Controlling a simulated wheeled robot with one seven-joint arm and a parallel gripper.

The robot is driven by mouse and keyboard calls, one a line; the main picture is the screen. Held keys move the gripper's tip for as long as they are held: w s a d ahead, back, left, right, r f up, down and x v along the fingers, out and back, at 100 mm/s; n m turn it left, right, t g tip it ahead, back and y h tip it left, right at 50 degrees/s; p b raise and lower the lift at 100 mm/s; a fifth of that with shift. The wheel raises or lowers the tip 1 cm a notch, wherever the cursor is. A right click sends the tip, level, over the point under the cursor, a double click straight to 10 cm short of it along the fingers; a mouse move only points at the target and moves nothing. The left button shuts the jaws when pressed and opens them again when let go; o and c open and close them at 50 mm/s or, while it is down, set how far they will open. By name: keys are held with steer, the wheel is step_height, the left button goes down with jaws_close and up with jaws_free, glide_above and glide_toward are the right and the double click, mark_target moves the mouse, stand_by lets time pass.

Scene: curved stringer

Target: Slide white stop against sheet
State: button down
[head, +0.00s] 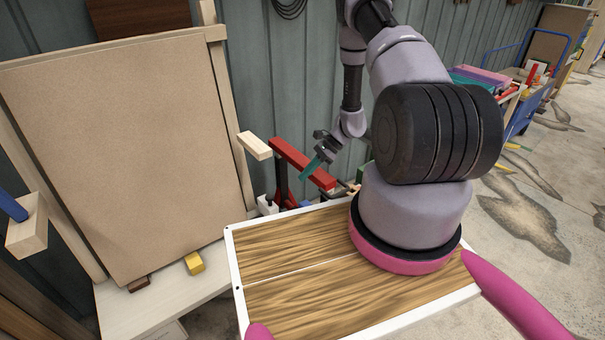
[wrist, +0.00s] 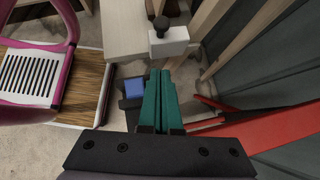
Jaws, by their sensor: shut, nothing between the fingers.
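The sheet (head: 125,150) is a large tan board standing in a wooden frame at the left of the head view. The white stop (head: 267,206) is a small white block at the right end of the pale bench, apart from the sheet. In the wrist view the white stop (wrist: 172,42) carries a black knob and lies beyond my fingertips. My gripper (head: 309,171) has teal fingers, shut and empty, by the red bar. In the wrist view my gripper (wrist: 159,74) points toward the stop with a gap between them.
A red bar (head: 302,163) runs close beside my gripper. A pale wooden arm (head: 255,146) sticks out above the stop. A yellow block (head: 194,263) and a brown block (head: 139,283) sit at the sheet's foot. A blue block (wrist: 134,88) is left of my fingers.

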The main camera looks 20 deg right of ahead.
glide_toward(263, 200)
steer(key=s+d+f, duration=0.2)
steer(key=s+d, duration=0.1)
steer(key=shift+s+a, duration=0.15)
steer(key=shift+a, duration=1.7)
steer(key=a, duration=0.2)
steer(key=s+a, duration=0.1)
steer(key=a, duration=0.1)
steer(key=s+a, duration=0.1)
steer(key=a, duration=0.2)
steer(key=shift+s, duration=0.15)
steer(key=shift+a, duration=0.1)
